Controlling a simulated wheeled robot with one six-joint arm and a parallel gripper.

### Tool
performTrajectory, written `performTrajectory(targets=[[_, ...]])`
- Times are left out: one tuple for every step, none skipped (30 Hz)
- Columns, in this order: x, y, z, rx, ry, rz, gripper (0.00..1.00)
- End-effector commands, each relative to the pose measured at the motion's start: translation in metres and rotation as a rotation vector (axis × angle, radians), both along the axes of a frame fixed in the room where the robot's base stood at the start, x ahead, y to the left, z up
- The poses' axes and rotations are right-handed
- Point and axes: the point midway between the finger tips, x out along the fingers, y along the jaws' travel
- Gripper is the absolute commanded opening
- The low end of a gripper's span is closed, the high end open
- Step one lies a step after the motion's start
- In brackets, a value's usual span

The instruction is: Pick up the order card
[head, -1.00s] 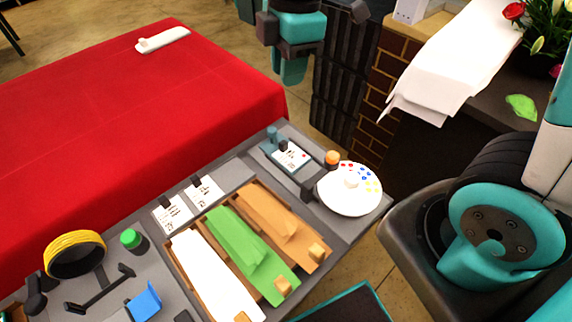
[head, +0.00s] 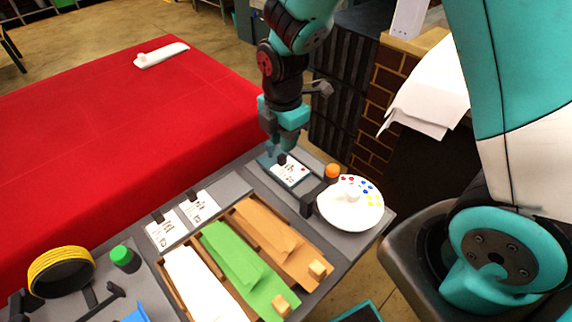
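A white card (head: 290,173) with dark print and a red mark lies on a dark holder near the back of the grey station top, with a small black clip at its upper edge. Two more white cards, a left one (head: 165,231) and a right one (head: 199,207), lie with black clips behind the colored paper sheets. I cannot tell which is the order card. My gripper (head: 283,146) points down just behind and above the card with the red mark. Its fingertips are small and partly merged with the holder, so I cannot tell whether they are open or touch anything.
An orange-topped jar (head: 332,171) and a white round plate with colored dots (head: 350,204) stand right of the holder. Green (head: 246,266) and orange-tan sheets lie in a wooden rack. A red-covered table (head: 120,120) is behind; a brick pillar (head: 388,90) stands right.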

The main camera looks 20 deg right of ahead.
Motion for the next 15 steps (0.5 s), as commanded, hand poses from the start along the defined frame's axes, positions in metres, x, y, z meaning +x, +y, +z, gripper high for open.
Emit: performTrajectory(targets=[[0.0, 0.0, -0.004, -0.001, 0.003, 0.0, 0.23], [0.0, 0.0, -0.007, -0.001, 0.003, 0.0, 0.23], [0.0, 0.0, -0.013, -0.002, 0.006, 0.0, 0.23], [0.0, 0.0, -0.018, -0.002, 0.005, 0.0, 0.23], [0.0, 0.0, -0.023, -0.001, 0.006, 0.0, 0.23], [0.001, 0.0, -0.029, -0.002, 0.005, 0.0, 0.23], [0.001, 0.0, -0.034, -0.002, 0.006, -0.001, 0.23], [0.001, 0.0, -0.038, -0.001, 0.004, -0.001, 0.23], [0.001, 0.0, -0.043, -0.001, 0.004, -0.001, 0.23], [0.001, 0.0, -0.046, -0.001, 0.003, -0.001, 0.23], [0.001, 0.0, -0.048, 0.0, 0.001, -0.001, 0.23], [0.001, 0.0, -0.05, 0.0, 0.001, -0.001, 0.23], [0.001, 0.0, -0.051, 0.0, 0.001, -0.001, 0.23], [0.001, 0.0, -0.051, 0.0, 0.0, -0.001, 0.23], [0.002, 0.0, -0.051, 0.0, 0.0, -0.001, 0.23]])
